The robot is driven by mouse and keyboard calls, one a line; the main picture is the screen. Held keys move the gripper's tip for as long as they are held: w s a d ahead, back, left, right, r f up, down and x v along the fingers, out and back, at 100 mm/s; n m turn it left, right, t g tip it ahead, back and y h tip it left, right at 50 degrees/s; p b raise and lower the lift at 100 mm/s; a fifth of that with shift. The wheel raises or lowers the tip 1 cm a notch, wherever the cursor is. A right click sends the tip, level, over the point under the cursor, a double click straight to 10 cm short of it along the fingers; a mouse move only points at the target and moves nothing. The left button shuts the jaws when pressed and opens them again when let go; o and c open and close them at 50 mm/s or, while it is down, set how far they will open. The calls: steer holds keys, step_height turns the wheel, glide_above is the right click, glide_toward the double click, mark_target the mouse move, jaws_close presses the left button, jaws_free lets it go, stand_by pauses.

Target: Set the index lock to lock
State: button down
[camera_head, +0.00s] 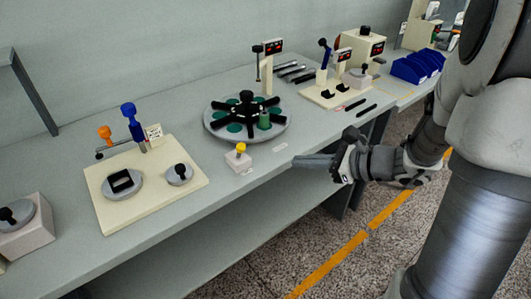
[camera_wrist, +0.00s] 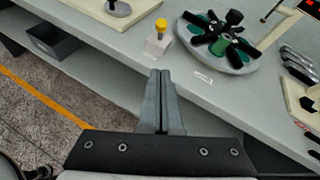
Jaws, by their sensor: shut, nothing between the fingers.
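A round grey turntable (camera_head: 211,113) with green pads and a black spoked hub (camera_head: 246,98) stands on the bench; it also shows in the wrist view (camera_wrist: 243,68). A green cylinder (camera_head: 264,120) stands on its near right side. A pale block (camera_head: 239,162) with a yellow knob (camera_head: 241,147) sits just in front of the turntable; the wrist view shows this knob too (camera_wrist: 161,24). Which part is the index lock, I cannot tell for certain. My gripper (camera_head: 297,161) is shut and empty, near the bench's front edge, right of the block and apart from it.
A cream board (camera_head: 109,220) with discs and blue and orange handles lies to the left. A black-knobbed post with a red display (camera_head: 273,47) stands behind the turntable. Another fixture board (camera_head: 322,101) and blue bins (camera_head: 415,67) are farther right. The bench front near my gripper is clear.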

mark_target(241, 148)
steer(key=x, duration=0.4)
steer(key=r+b+x, duration=0.1)
steer(key=x, duration=0.3)
steer(key=a+r+b+x, duration=0.1)
steer(key=x, duration=0.3)
steer(key=shift+w, duration=0.15)
steer(key=shift+w+a+r, duration=0.1)
steer(key=shift+w+a, duration=0.15)
steer(key=shift+a, duration=0.1)
steer(key=shift+r, duration=0.1)
steer(key=shift+r+p, duration=0.2)
steer(key=shift+p, duration=0.65)
steer(key=shift+w, duration=0.1)
steer(key=shift+h+p, duration=0.3)
